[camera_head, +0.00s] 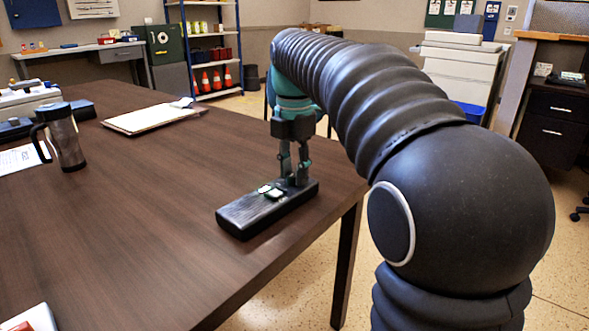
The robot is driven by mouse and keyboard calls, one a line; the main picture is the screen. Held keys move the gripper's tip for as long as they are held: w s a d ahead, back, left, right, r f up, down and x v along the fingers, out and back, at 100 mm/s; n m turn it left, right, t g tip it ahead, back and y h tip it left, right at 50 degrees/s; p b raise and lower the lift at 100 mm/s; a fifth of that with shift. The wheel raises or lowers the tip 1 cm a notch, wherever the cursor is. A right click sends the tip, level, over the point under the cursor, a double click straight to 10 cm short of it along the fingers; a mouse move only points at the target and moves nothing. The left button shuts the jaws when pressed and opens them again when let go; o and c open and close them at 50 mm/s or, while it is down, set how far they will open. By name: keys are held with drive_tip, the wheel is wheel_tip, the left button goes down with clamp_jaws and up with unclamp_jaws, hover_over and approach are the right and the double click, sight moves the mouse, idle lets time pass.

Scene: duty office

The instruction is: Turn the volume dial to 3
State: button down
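A black box-shaped device (245,216) lies on the dark wooden table (150,240) near its right edge. Small pale parts (271,191) show on its top face. My gripper (294,180) points straight down at the far right end of the device, with its fingertips at or just above the top face. The two fingers look slightly apart. The volume dial cannot be made out; it may be hidden by the fingers. Its setting and any numbers are not readable, and I cannot tell whether the fingers touch or hold anything.
On the table stand a travel mug (63,138), a clipboard with paper (148,117) and papers (22,158). A pale object (33,318) sits at the near left corner. The table around the device is clear. Behind are shelves with orange cones (217,80) and a printer (460,62).

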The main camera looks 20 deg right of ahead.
drive_tip(key=shift+r+m+p, duration=0.1)
drive_tip(key=shift+m+p, duration=1.15)
drive_tip(key=shift+m, duration=0.15)
drive_tip(key=m+p, duration=0.2)
drive_tip(key=m, duration=0.1)
drive_tip(key=shift+m, duration=0.4)
drive_tip(key=m, duration=0.3)
drive_tip(key=shift+p, duration=0.35)
drive_tip(key=m, duration=1.6)
drive_tip(key=shift+m, duration=2.1)
